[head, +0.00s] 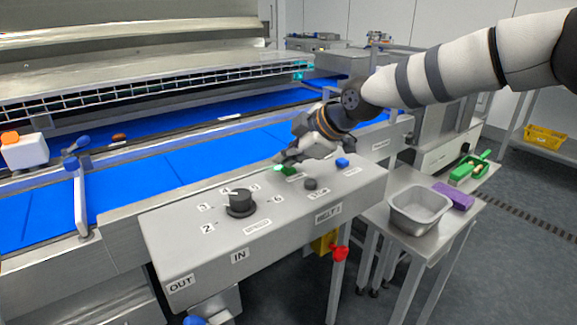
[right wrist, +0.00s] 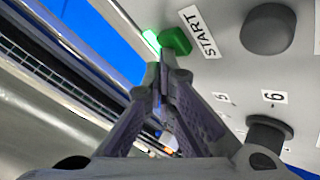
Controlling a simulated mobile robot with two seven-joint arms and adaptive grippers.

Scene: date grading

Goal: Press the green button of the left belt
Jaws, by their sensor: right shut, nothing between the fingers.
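The green button (head: 289,170) is on top of the grey control box (head: 175,255) beside the blue belt (head: 215,157). In the right wrist view the green button (right wrist: 175,40) sits by a START label, with a bright green glow at its left side. My right gripper (head: 284,157) is shut and empty, its fingertips pointing at the button. In the wrist view its fingertips (right wrist: 165,66) are right by the button's edge; I cannot tell if they touch it. My left gripper is not in view.
The box also carries a black dial (head: 239,203), a dark round button (head: 310,184) and a blue button (head: 342,162). A red knob (head: 339,253) is below its front edge. A side table holds a metal tub (head: 419,208), a purple block (head: 454,196) and a green scoop (head: 468,168).

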